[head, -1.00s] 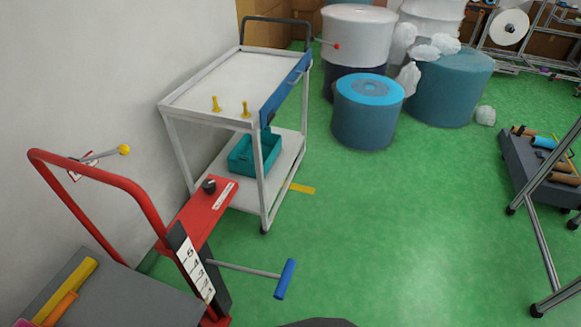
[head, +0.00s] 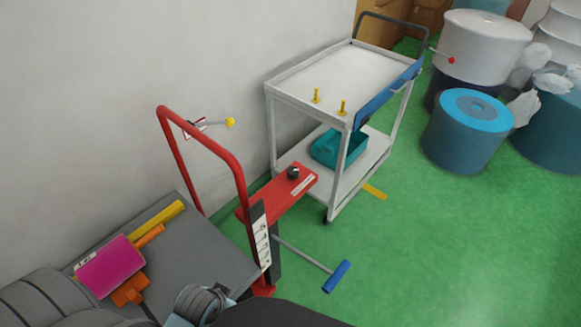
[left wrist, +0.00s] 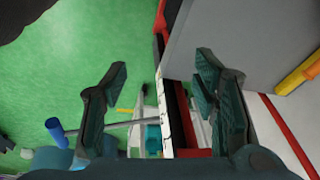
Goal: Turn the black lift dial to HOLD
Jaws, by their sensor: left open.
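The black lift dial (head: 293,173) sits on top of the red arm (head: 275,197) of the lift, beside a white label strip. The dial's setting is too small to read. The red lift frame (head: 243,180) has a white numbered scale on its mast. In the left wrist view my left gripper (left wrist: 160,80) is open and empty, with the lift's mast and white scale (left wrist: 164,128) showing between its fingers. The dial cannot be made out there. My left arm shows at the lower left of the head view. My right gripper is not in view.
A blue-handled crank (head: 337,276) sticks out from the lift. A white cart (head: 350,75) stands behind it against the wall.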

